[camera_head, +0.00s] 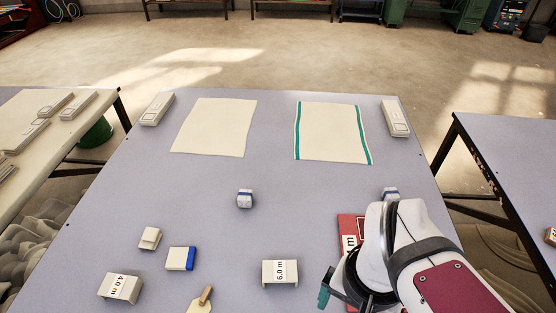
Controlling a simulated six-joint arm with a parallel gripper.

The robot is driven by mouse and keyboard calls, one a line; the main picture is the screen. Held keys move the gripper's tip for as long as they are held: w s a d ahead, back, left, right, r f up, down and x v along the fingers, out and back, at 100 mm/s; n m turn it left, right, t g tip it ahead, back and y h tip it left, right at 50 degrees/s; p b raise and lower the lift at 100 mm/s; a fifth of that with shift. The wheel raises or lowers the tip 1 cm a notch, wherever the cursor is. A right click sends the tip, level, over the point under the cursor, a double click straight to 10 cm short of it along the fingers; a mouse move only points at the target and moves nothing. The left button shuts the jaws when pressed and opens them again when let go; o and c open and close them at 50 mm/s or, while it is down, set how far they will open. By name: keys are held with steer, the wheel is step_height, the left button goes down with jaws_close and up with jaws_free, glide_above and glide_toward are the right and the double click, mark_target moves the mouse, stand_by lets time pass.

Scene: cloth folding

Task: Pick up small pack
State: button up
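Several small packs lie on the grey table (210,215). A small white pack with a blue-grey marking (245,198) lies alone near the middle. A similar pack (390,192) shows partly behind my arm at the right. A small plain cream pack (149,238) lies at the left, beside a cream pack with a blue end (180,258). I cannot tell which one is the small pack of the task. My gripper (325,296) is at the lower right, apart from these packs, with one green-tipped finger showing. The arm hides the rest of it.
Two cream cloths (214,127) (330,133) lie flat at the back, the right one green-striped. Cream devices (157,109) (395,117) flank them. Labelled boxes (121,287) (280,272) and a wooden-handled tool (200,303) lie in front. A red item (347,222) is partly under my arm.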

steer(key=w+a+f+n+t+h, duration=0.1)
steer(key=w+a+t+h, duration=0.1)
steer(key=w, duration=0.7)
steer(key=w+a+f+n+t+h, duration=0.1)
steer(key=w+a+t, duration=0.1)
steer(key=w, duration=0.7)
steer(key=n+t+y, duration=0.3)
steer(key=n, duration=0.1)
glide_toward(244, 196)
steer(key=x, duration=0.5)
steer(key=shift+a+f, duration=0.2)
steer(key=shift+f, duration=0.25)
steer(key=x, duration=0.5)
steer(key=shift+w+d+f, duration=0.15)
steer(key=shift+w+d, duration=0.1)
steer(key=shift+w, duration=0.2)
jaws_close()
